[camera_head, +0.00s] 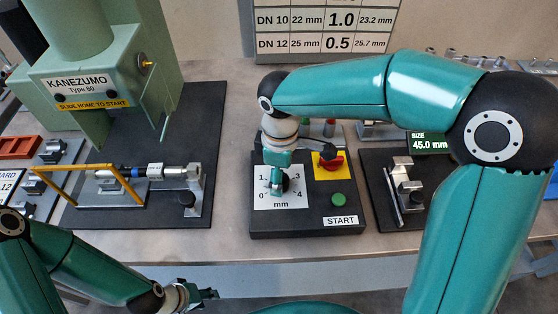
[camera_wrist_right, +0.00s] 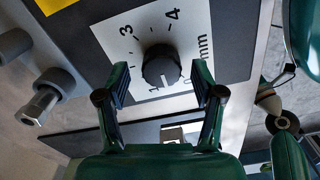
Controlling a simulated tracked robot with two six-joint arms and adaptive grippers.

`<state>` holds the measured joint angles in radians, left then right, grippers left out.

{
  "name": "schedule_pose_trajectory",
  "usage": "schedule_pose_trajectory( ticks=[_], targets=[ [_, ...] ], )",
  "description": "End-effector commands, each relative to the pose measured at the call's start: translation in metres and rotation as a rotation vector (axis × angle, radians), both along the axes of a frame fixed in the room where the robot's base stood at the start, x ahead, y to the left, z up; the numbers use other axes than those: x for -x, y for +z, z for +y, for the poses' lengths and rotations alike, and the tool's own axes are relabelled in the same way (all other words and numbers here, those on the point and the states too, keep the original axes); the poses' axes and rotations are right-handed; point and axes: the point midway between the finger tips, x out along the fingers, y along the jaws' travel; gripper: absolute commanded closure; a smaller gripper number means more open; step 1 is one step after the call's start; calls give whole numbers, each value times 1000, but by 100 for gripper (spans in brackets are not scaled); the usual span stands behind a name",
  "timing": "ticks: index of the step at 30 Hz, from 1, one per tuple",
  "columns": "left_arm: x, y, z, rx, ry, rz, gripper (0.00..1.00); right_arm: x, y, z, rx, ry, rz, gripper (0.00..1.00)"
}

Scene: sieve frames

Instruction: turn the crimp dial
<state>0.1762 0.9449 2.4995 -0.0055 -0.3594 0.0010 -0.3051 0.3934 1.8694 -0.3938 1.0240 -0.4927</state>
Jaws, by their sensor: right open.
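The crimp dial is a black round knob (camera_head: 285,183) on a white scale plate (camera_head: 263,201) marked in mm, on a dark control box. In the right wrist view the knob (camera_wrist_right: 161,66) shows a pale mark toward the low end of the scale, near 0 and 1; its exact setting is unclear. My right gripper (camera_wrist_right: 160,82) is open, one finger on each side of the knob, with visible gaps. In the head view my right gripper (camera_head: 279,182) partly covers the dial. My left gripper (camera_head: 204,293) is low, in front of the bench, away from the dial; its finger gap is unclear.
The control box (camera_head: 308,224) also has a green START button (camera_head: 338,200) and a red switch (camera_head: 330,162) on yellow. A green press (camera_head: 90,95) stands left, with a hose assembly (camera_head: 140,170) below it. A gauge (camera_head: 405,185) sits right of the box.

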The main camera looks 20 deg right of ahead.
Motion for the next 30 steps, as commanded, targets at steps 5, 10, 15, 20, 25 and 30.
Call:
schedule_pose_trajectory(
  ticks=[5, 10, 15, 20, 25, 30],
  targets=[
    [0, 0, 0, 0, 0, 0, 60, -1, 22, 1, -1, 1, -5, 33],
    [0, 0, 0, 0, 0, 0, 60, -2, 56, 1, -3, 0, -7, 33],
    [0, 0, 0, 0, 0, 0, 60, -2, 89, 0, -2, 0, -6, 33],
    [0, 0, 0, 0, 0, 0, 60, -2, 109, 1, -1, 1, -3, 33],
    [0, 0, 0, 0, 0, 1, 60, -1, 116, 0, 0, 0, -1, 33],
    [0, 0, 0, 0, 0, 1, 60, -1, 116, 0, 0, 0, -1, 33]
  ],
)
